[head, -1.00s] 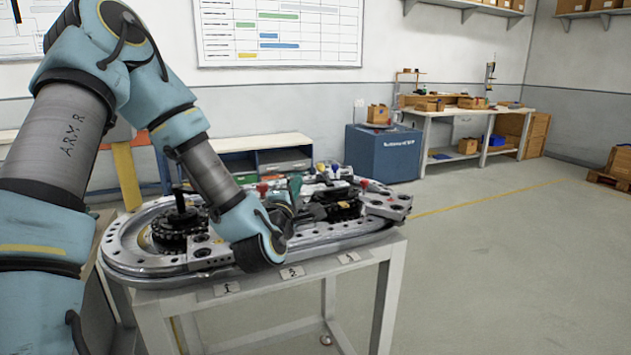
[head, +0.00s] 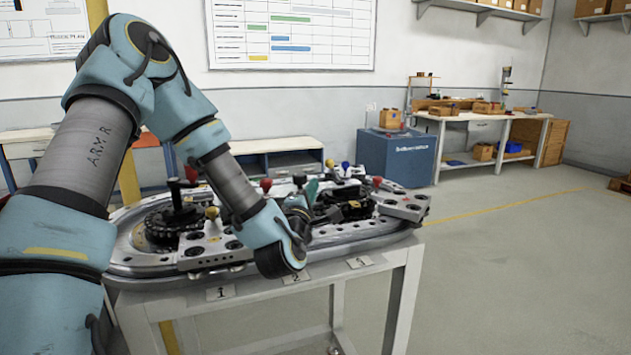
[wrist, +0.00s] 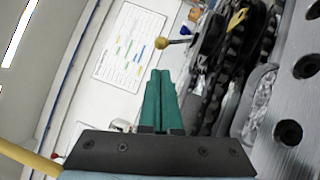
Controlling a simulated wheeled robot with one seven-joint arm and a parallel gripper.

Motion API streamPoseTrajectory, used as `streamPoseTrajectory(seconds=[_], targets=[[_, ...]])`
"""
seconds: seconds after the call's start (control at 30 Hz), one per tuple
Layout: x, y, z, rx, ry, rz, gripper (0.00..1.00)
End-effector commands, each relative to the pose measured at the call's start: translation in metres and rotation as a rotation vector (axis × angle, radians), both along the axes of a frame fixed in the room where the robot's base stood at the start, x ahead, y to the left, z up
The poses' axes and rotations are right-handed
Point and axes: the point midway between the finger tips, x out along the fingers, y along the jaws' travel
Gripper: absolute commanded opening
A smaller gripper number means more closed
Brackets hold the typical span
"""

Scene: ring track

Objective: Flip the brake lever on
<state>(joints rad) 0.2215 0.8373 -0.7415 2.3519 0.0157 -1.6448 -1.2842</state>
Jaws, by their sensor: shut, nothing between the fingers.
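The ring track (head: 130,265) lies on a grey stand and carries several ball-topped levers. A red knob (head: 266,185) and another red knob (head: 377,181) stand up from it, with yellow (head: 330,163) and blue (head: 345,165) knobs towards the back. I cannot tell which one is the brake lever. My gripper (head: 312,188) is over the middle of the track, partly hidden behind my wrist. In the wrist view its green fingers (wrist: 160,75) are together and empty. A yellow-orange knob (wrist: 162,42) on a thin rod appears just beyond the fingertips, with no contact visible.
A black chain-wrapped wheel (head: 170,222) with an upright handle stands at the track's left, beside a low yellow knob (head: 211,213). Number labels (head: 296,278) line the stand's front. A blue cabinet (head: 398,158) and workbench (head: 480,118) stand behind. The floor at right is clear.

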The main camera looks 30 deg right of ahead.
Motion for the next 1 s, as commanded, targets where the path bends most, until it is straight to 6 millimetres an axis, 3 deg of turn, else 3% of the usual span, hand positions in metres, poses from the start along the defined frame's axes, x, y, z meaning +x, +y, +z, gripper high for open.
streamPoseTrajectory(seconds=[0.3,0.5,1.0], targets=[[0.043,-0.036,0.012,-0.001,0.0,0.001,0.0],[0.061,-0.05,0.014,-0.001,0.0,0.001,0.0],[0.066,-0.055,0.014,0.002,-0.001,0.0,0.0]])
